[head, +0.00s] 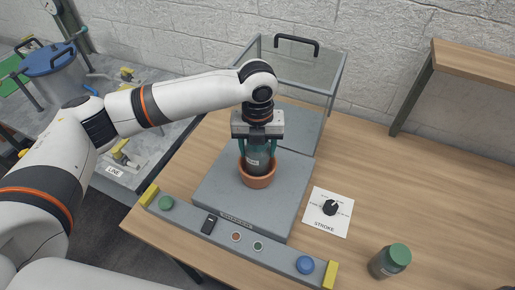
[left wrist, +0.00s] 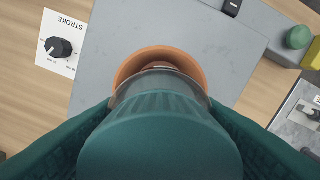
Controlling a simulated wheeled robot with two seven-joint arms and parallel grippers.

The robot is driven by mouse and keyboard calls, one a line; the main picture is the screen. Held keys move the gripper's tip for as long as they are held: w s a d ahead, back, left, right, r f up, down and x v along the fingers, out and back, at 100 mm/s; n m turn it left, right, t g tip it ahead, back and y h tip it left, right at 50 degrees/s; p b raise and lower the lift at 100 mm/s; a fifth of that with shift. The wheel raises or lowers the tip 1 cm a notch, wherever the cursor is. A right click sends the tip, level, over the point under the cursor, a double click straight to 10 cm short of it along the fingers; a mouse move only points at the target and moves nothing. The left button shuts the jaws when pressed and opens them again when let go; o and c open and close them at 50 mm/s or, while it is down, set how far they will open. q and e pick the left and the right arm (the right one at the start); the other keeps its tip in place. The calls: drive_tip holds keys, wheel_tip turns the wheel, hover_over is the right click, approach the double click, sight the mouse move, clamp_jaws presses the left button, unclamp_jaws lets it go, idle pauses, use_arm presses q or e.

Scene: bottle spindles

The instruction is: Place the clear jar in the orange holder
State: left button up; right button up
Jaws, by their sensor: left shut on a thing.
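The clear jar (head: 257,160) has a green ribbed lid, which fills the lower middle of the left wrist view (left wrist: 160,140). It is upright over the orange holder (head: 257,181), a round cup on a grey plate. The jar's lower end appears within the holder's rim; I cannot tell whether it touches the bottom. In the left wrist view the holder's rim (left wrist: 160,54) shows around the far side of the jar. My left gripper (head: 257,142) comes from above and is shut on the jar at its lid, with teal fingers on both sides. My right gripper is out of view.
A second green-lidded jar (head: 390,261) stands at the front right. A STROKE dial card (head: 328,211) lies right of the grey plate (head: 215,190). A button bar (head: 275,251) runs along the front, and a clear guard (head: 297,66) stands behind. The table's right side is mostly free.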

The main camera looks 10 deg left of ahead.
use_arm(q)
drive_tip(key=shift+f, duration=0.75)
drive_tip(key=o, duration=1.2)
drive_tip(key=shift+f, duration=0.1)
drive_tip(key=shift+r, duration=0.45)
wheel_tip(320, 180, up, 11)
drive_tip(key=b, duration=0.2)
drive_tip(key=shift+r+b, duration=0.2)
drive_tip(key=shift+b, duration=0.15)
